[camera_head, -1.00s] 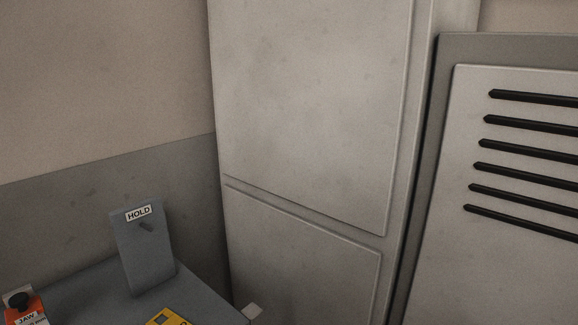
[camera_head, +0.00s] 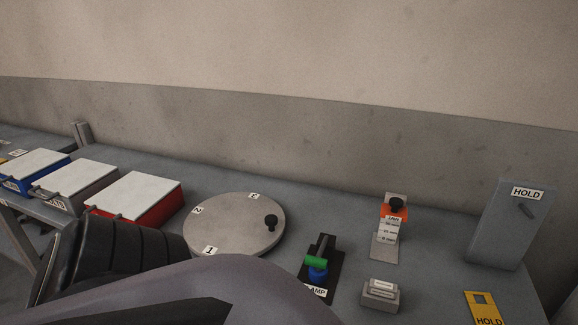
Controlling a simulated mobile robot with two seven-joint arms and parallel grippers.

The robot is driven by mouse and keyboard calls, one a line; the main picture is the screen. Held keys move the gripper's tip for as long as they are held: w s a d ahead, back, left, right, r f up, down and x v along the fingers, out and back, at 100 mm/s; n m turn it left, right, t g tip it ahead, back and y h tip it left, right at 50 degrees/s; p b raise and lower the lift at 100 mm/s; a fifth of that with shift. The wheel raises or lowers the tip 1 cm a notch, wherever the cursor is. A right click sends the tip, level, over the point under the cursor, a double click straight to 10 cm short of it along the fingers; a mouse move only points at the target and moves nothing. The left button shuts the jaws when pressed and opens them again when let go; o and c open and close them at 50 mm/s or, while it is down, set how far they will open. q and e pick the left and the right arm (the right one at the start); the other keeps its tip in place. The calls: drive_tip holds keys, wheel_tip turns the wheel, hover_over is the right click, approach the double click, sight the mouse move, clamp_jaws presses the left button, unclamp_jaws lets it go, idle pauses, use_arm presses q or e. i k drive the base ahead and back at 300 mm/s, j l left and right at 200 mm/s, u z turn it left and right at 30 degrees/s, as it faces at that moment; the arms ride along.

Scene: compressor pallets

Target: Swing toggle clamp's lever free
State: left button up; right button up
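The toggle clamp (camera_head: 319,266) sits on the grey bench right of centre, on a dark base plate with a label that reads "AMP" where it shows. It has a dark upright lever, a green part and a blue part below it. My own dark arm covers the lower left and centre of the view and hides part of the label. Neither gripper's fingers can be made out.
A round disc (camera_head: 224,236) with a black knob stands left of the clamp. A jaw gauge (camera_head: 388,229), a small grey block (camera_head: 381,294), a HOLD stand (camera_head: 505,230) and a yellow HOLD tag (camera_head: 484,309) are to its right. Lidded bins, one red (camera_head: 146,205), line the left.

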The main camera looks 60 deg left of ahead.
sight(316, 261)
drive_tip(key=j+u, duration=0.1)
drive_tip(key=u, duration=0.35)
drive_tip(key=j+u, duration=0.15)
drive_tip(key=u, duration=0.35)
drive_tip(key=j+u, duration=0.1)
drive_tip(key=u, duration=0.35)
drive_tip(key=k+j, duration=0.05)
